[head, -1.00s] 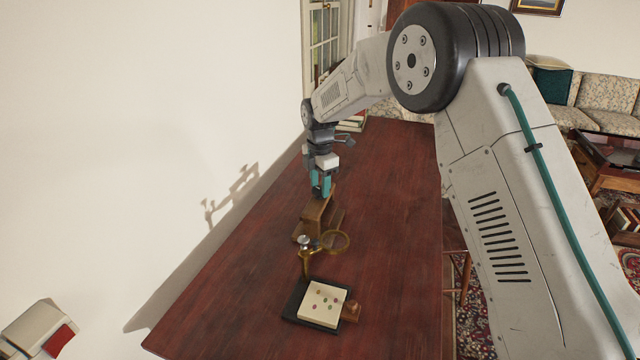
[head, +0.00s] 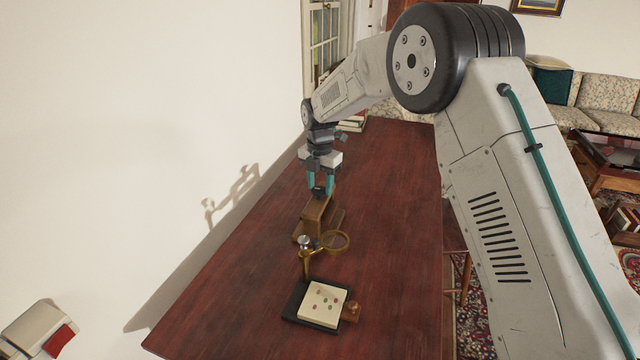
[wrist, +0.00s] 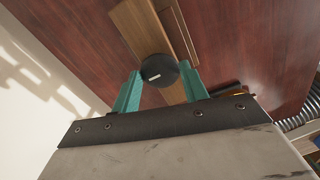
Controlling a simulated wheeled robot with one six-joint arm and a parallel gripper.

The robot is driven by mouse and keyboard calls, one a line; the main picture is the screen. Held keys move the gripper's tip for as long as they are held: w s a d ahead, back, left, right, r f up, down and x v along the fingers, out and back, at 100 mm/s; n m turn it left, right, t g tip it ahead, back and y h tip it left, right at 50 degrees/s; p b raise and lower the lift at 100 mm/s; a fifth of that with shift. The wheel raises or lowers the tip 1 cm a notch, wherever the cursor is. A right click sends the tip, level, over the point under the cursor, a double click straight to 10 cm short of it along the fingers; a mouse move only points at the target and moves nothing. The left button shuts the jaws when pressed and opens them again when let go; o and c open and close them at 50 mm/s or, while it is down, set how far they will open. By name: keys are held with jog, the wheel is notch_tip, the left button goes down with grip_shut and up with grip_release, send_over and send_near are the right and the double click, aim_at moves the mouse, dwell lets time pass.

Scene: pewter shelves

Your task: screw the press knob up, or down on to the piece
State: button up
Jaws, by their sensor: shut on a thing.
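The press knob (wrist: 159,70) is a round black knob with a short white mark on its top. It sits above the wooden press (head: 317,212), which also shows in the wrist view (wrist: 140,28). My gripper (head: 321,192) points down over the press, and its teal fingers are closed on the knob's two sides. In the wrist view my gripper (wrist: 160,82) has one finger on each side of the knob. Whether a piece lies under the knob is hidden.
A brass magnifier (head: 335,240) on a stand is just in front of the press. Nearer is a dark tray (head: 292,304) with a cream board (head: 322,301) bearing small coloured dots. The wall is close on the left. The red-brown table (head: 395,230) is clear on the right.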

aim_at(320, 189)
jog(key=o, duration=1)
notch_tip(320, 189, up, 8)
jog(key=shift+f, duration=0.1)
